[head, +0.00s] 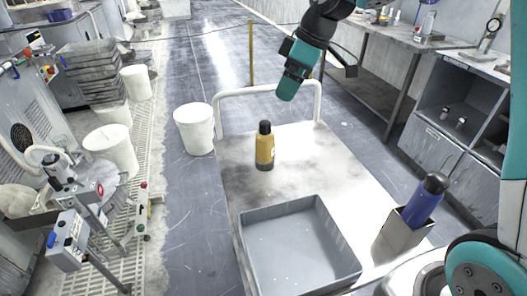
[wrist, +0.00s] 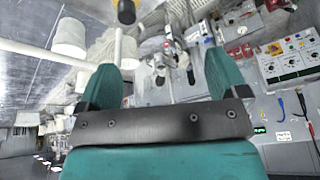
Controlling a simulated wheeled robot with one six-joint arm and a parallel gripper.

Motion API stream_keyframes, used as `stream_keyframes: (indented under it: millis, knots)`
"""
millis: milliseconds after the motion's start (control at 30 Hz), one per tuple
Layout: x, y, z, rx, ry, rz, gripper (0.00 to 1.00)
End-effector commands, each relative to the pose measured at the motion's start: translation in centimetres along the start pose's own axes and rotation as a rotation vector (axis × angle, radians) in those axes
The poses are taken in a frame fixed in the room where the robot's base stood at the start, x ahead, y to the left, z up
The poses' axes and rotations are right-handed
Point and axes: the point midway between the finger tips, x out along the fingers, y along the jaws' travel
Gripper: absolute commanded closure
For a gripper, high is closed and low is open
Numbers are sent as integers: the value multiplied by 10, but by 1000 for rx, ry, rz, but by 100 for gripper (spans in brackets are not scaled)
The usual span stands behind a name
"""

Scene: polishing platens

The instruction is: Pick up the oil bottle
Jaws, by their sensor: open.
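An amber-yellow bottle with a black cap and dark base, which looks like the oil bottle (head: 265,150), stands upright on the pale cart top (head: 318,143) near its far left part. My gripper (head: 288,88) is above and beyond the bottle, slightly to its right in the head view, and clear of it. In the wrist view the two teal fingers of my gripper (wrist: 163,78) are spread apart with nothing between them. A dark, rounded thing with some yellow shows at the top edge of the wrist view; I cannot tell for sure that it is the bottle.
A grey open tray (head: 298,243) sits on the cart's near part and looks empty. A blue bottle (head: 424,200) with a dark cap leans in a metal holder (head: 402,236) to the right. The cart's white rail (head: 218,115) rises at the far end. A white bucket (head: 194,130) stands left.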

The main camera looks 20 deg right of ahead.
Motion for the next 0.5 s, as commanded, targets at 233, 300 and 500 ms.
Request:
stream_keyframes:
  millis: [233,300,500]
  knots:
    - [20,58,14,-89,6,26,8]
    - [29,60,14,-94,6,25,8]
    - [72,60,13,-93,4,22,8]
